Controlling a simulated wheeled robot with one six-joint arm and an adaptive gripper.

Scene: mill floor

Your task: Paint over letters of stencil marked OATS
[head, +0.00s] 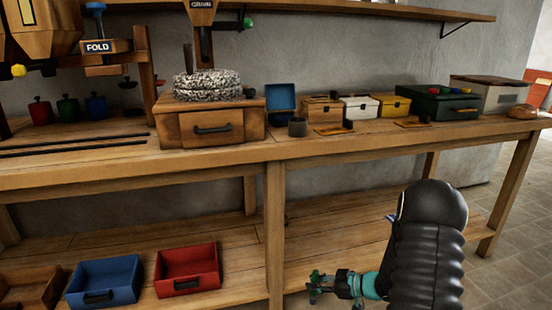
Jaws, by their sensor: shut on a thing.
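My gripper (318,285) is at the lower middle, in front of the bench and well below its top. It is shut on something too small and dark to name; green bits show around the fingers. Two thin flat wooden pieces lie on the bench top, one in front of the wooden box (333,131) and one in front of the yellow box (410,124). They may be stencils, but no letters can be read on them. A small dark thing is close to each. No OATS marking is readable and no brush can be made out.
Blue (104,280) and red (188,268) trays are on the lower shelf.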

